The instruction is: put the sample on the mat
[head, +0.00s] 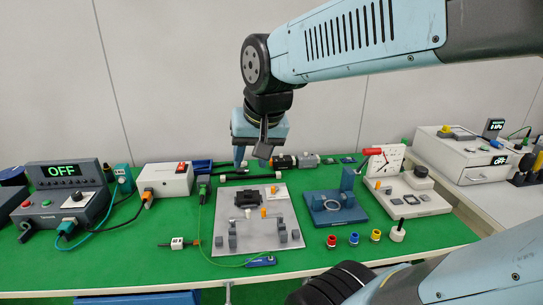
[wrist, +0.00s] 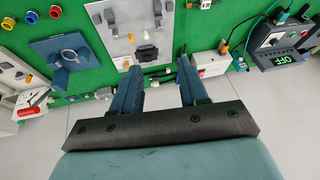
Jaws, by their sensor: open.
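My gripper (head: 252,157) hangs open and empty above the back part of the bench, behind the grey plate (head: 283,218). In the wrist view its two blue fingers (wrist: 158,72) stand apart with nothing between them. A green mat (head: 120,262) covers the bench top. Which item is the sample is not clear. A dark block (head: 248,198) sits on the grey plate, apart from my gripper, and shows in the wrist view (wrist: 147,52) beyond the fingers.
A blue fixture with a ring (head: 335,207) stands right of the plate. Red, blue and yellow caps (head: 354,239) line the front. A control box reading OFF (head: 65,198) and a white box (head: 165,180) stand left. Thin cables cross the mat. The front left is mostly clear.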

